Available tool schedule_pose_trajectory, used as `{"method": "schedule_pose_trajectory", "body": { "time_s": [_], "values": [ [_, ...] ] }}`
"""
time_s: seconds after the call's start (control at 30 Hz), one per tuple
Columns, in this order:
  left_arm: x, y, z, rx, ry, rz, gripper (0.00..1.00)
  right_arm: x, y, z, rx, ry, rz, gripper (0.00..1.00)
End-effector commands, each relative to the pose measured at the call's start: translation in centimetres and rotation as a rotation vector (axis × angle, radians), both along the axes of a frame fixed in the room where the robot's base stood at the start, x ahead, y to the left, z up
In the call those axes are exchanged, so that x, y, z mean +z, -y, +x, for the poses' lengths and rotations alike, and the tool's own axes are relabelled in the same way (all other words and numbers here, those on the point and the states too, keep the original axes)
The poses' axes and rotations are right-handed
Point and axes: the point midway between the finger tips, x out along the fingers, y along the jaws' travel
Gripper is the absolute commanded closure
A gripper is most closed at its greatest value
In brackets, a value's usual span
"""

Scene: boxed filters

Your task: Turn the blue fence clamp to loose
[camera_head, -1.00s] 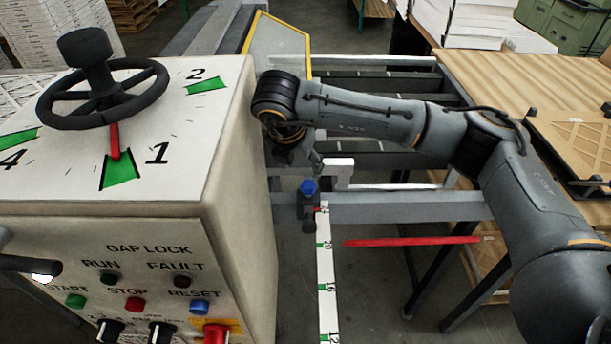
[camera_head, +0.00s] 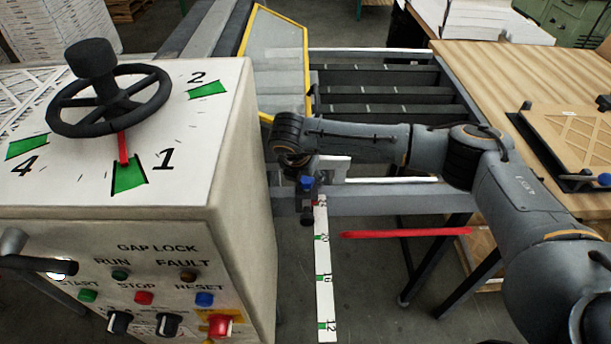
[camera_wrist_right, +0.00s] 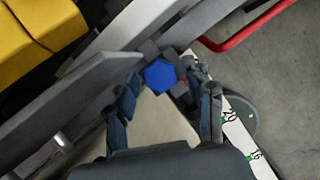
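The blue fence clamp knob (camera_head: 306,183) sits on a dark block at the top end of the white numbered scale (camera_head: 323,270), beside the grey rail. My right arm reaches in from the right, and its wrist is just above and behind the knob. In the head view my right gripper's fingers are mostly hidden. In the right wrist view the blue hexagonal knob (camera_wrist_right: 160,76) lies ahead, between the two spread fingertips of my right gripper (camera_wrist_right: 166,84). The gripper is open, with gaps at both sides of the knob. My left gripper is not in view.
A white control cabinet (camera_head: 240,150) with a handwheel (camera_head: 110,100) stands at the left. A red bar (camera_head: 405,233) lies right of the scale. A wooden table (camera_head: 500,85) stands at the right. A yellow-edged guard (camera_head: 277,60) is behind the clamp.

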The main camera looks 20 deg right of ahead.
Motion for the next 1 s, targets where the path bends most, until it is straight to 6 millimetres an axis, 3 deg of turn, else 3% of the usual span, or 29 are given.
{"method": "schedule_pose_trajectory", "body": {
  "time_s": [0.03,0.2,0.57,1.0],
  "values": [
    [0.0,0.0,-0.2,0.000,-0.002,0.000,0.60,0.0,0.0,0.0,0.000,0.000,0.000,0.62],
    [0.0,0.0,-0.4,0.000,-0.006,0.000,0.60,0.0,0.0,0.0,0.000,0.000,0.000,0.96],
    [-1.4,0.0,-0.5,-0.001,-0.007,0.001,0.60,-0.3,0.0,0.0,0.051,0.001,0.001,0.96],
    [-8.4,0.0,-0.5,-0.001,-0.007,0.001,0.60,-0.8,0.3,-0.1,0.384,0.005,0.002,0.96]
  ]
}}
